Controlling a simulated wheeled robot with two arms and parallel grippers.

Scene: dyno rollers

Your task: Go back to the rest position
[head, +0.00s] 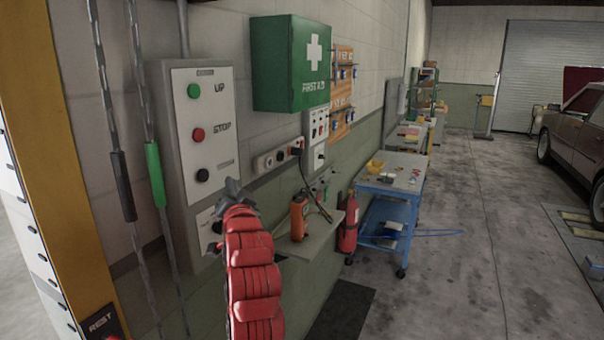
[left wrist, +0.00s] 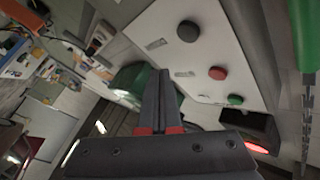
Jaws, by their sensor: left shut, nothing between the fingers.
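My left gripper (head: 235,193) is in front of the lower part of the grey control panel (head: 205,80), at the end of my red arm. Its two dark fingers (left wrist: 160,95) are together and empty in the left wrist view. The panel carries a green UP button (head: 194,91), a red STOP button (head: 198,135) and a black button (head: 203,175). These buttons also show in the left wrist view, apart from the fingertips. My right gripper is not in view.
A small wall shelf (head: 318,232) with an orange device (head: 299,217) is close right of my arm. A green first-aid box (head: 290,62) juts from the wall above. Chains (head: 139,95) hang at left.

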